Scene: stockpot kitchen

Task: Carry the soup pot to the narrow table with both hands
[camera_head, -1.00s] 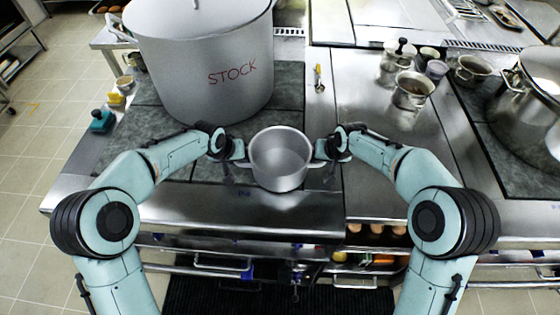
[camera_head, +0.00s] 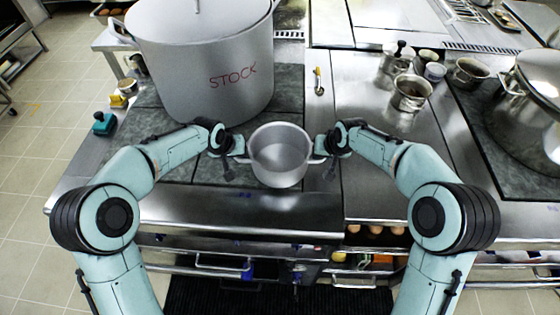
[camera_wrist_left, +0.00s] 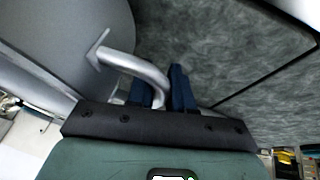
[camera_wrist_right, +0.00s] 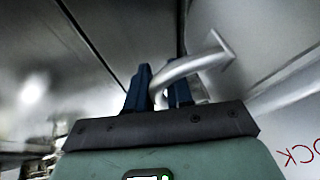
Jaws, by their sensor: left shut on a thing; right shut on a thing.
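The soup pot (camera_head: 280,176) is a small, plain silver pot, upright and open at the top, in the middle of the head view. It is over the front part of the steel counter. My left gripper (camera_head: 236,158) is shut on its left handle, which also shows as a curved bar (camera_wrist_left: 140,68) in the left wrist view. My right gripper (camera_head: 325,157) is shut on its right handle, a similar bar (camera_wrist_right: 190,67) in the right wrist view. The pot looks level; its gap to the counter is hard to tell. I cannot make out the narrow table for sure.
A large stockpot (camera_head: 205,85) marked STOCK stands close behind the soup pot. A teal object (camera_head: 103,123) lies on the left counter edge. Small pots such as this one (camera_head: 411,92) stand at the right, with another large pot (camera_head: 535,85). Floor (camera_head: 45,130) is clear at the left.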

